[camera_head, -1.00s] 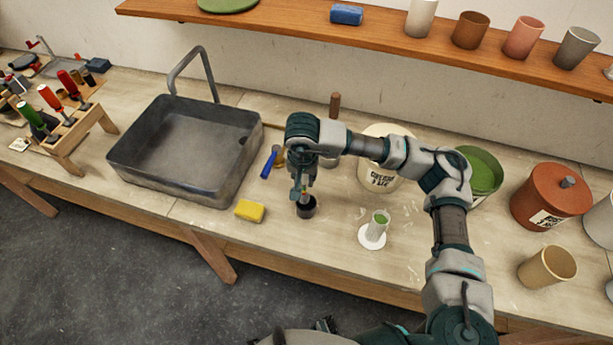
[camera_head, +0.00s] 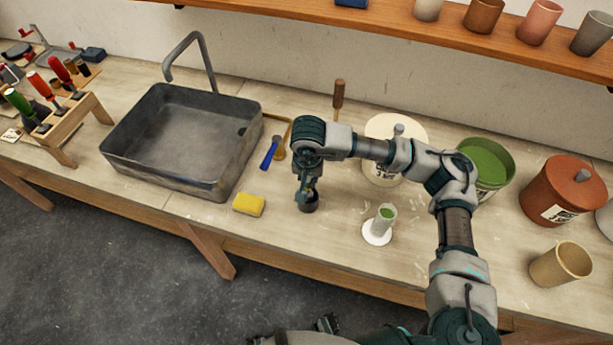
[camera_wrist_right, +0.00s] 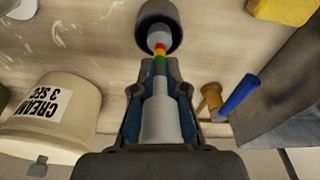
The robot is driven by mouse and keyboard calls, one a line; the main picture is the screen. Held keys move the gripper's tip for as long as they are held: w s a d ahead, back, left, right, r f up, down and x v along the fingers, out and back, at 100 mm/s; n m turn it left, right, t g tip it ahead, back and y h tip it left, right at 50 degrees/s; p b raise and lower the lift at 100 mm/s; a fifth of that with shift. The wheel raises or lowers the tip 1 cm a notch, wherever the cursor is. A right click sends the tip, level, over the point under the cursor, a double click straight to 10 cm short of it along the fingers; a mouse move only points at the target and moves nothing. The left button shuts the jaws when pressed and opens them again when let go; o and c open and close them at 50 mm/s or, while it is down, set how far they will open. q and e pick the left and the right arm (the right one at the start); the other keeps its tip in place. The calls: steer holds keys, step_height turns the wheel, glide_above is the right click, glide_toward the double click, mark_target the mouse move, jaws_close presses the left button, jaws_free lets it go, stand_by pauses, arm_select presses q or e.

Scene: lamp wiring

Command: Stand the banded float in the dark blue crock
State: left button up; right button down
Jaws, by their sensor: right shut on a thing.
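My right gripper (camera_head: 306,194) is shut on the banded float and points down at the dark crock. In the right wrist view the float has a pale grey body (camera_wrist_right: 160,118), with green, yellow and red bands beyond the fingertips (camera_wrist_right: 160,66). Its grey far end overlaps the mouth of the dark crock (camera_wrist_right: 172,13); how deep it reaches inside is unclear. In the head view the crock (camera_head: 309,208) stands on the bench directly under the gripper, which hides most of the float.
A yellow sponge (camera_head: 249,204) lies left of the crock, with a grey sink (camera_head: 150,178) beyond. A blue-handled tool (camera_head: 269,154) lies behind. A white-based cylinder (camera_head: 378,234) stands to the right. A cream jar (camera_wrist_right: 50,112) stands near the gripper.

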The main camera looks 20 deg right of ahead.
steer(key=shift+s+d+r, duration=0.15)
steer(key=shift+d, duration=0.85)
steer(key=c, duration=1.1)
jaws_free()
steer(key=shift+a, duration=0.4)
arm_select(q)
steer(key=shift+s+r, duration=0.15)
steer(key=shift+d, duration=0.1)
arm_select(e)
steer(key=shift+d, duration=0.1)
